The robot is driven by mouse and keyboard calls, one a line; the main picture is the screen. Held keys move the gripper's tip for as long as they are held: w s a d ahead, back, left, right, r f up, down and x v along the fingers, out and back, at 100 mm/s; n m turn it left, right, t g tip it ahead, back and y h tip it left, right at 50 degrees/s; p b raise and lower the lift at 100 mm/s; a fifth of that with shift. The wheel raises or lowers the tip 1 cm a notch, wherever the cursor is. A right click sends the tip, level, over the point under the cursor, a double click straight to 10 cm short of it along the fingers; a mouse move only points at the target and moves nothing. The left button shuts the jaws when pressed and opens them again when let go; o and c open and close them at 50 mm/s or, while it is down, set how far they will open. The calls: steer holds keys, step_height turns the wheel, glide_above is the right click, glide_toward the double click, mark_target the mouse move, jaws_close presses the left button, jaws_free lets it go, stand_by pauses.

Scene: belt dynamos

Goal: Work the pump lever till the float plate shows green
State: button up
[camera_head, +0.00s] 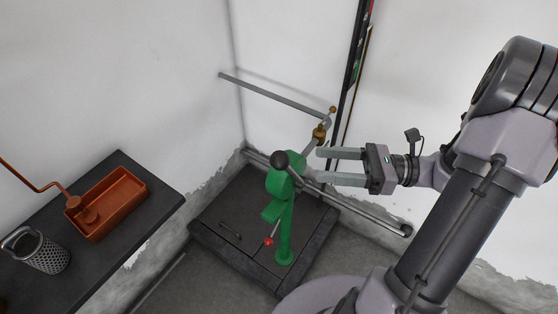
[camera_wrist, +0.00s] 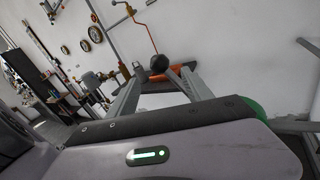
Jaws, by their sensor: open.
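The green pump (camera_head: 284,215) stands on a dark slab in the corner. A black ball knob (camera_head: 279,159) shows at its top, apparently the lever's end. My gripper (camera_head: 316,166) is open and empty, its fingers pointing left toward the knob, with a gap between in the head view. In the wrist view the knob (camera_wrist: 158,63) appears between my fingertips (camera_wrist: 162,69); its depth is hard to judge. A tall black upright strip (camera_head: 351,85) with red near its top and green lower down stands at the wall behind. Which colour the float plate shows I cannot tell.
A dark bench (camera_head: 150,180) at left holds an orange tray (camera_head: 125,190) and a perforated metal can (camera_head: 50,260). A grey pipe (camera_head: 270,95) crosses the corner to a brass fitting (camera_head: 319,132). A long bar (camera_head: 360,207) runs behind the pump. A small red knob (camera_head: 268,241) sits low.

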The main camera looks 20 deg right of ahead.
mark_target(281, 161)
steer(key=b+x, duration=0.2)
steer(key=x, duration=0.8)
jaws_close()
